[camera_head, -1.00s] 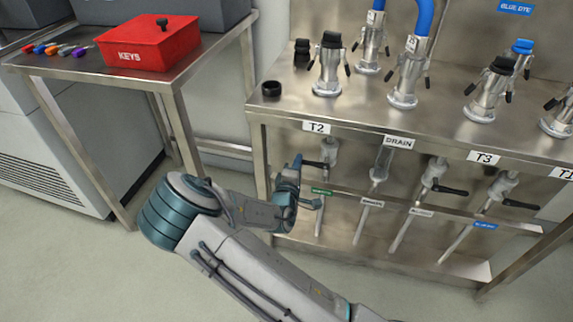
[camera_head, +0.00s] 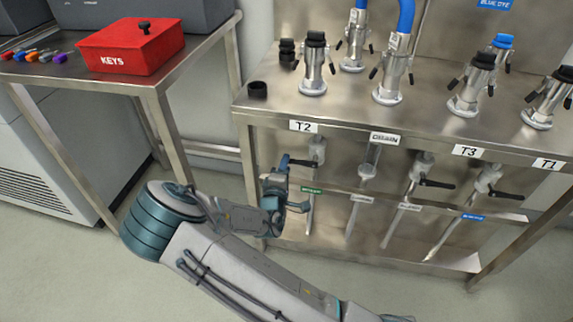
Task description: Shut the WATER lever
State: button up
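Several valves with black lever handles hang under the steel bench. The small tags below them are too small to read, so I cannot tell which is WATER. The leftmost lever (camera_head: 301,163), under T2, points left above a green tag (camera_head: 311,190). A second black lever (camera_head: 436,183) points right above a white tag (camera_head: 408,206). A third lever (camera_head: 505,196) points right above a blue tag (camera_head: 473,216). My gripper (camera_head: 294,184) appears open and empty, its fingers apart just left of and below the leftmost lever. I cannot tell whether it touches the lever.
The steel bench (camera_head: 260,112) carries several metal couplings and blue hoses (camera_head: 405,22). Its left front leg (camera_head: 250,170) stands close beside my gripper. A side table (camera_head: 60,77) at left holds a red KEYS box (camera_head: 130,50). The floor between is clear.

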jog(key=p+v, duration=0.1)
jog(key=v, duration=1.1)
jog(key=shift+s+p, duration=0.25)
jog(key=shift+p, duration=0.15)
jog(key=shift+a, duration=0.1)
jog(key=s+d+r+m+g+y+p, duration=0.15)
jog(key=r+m+g+p, duration=0.3)
jog(key=r, duration=0.45)
jog(key=s+d+r+m+g+y+p, duration=0.1)
jog(key=d+r+m+g+y+p, duration=0.2)
jog(key=r+p, duration=0.4)
jog(key=s+r+m+g+y+p, duration=0.2)
jog(key=r+m+g+p, duration=0.25)
jog(key=r, duration=0.55)
jog(key=s+d+r+m+g+h+p, duration=0.1)
jog(key=s+d+r+p, duration=0.2)
jog(key=s+d+r, duration=0.3)
jog(key=s+d+r+m+g+h+p, duration=0.1)
jog(key=s+d+r, duration=0.4)
jog(key=r, duration=0.6)
jog(key=shift+s+d+r+m+p, duration=0.15)
jog(key=shift+s+d+m+p, duration=0.2)
jog(key=shift+s+m+p, duration=0.6)
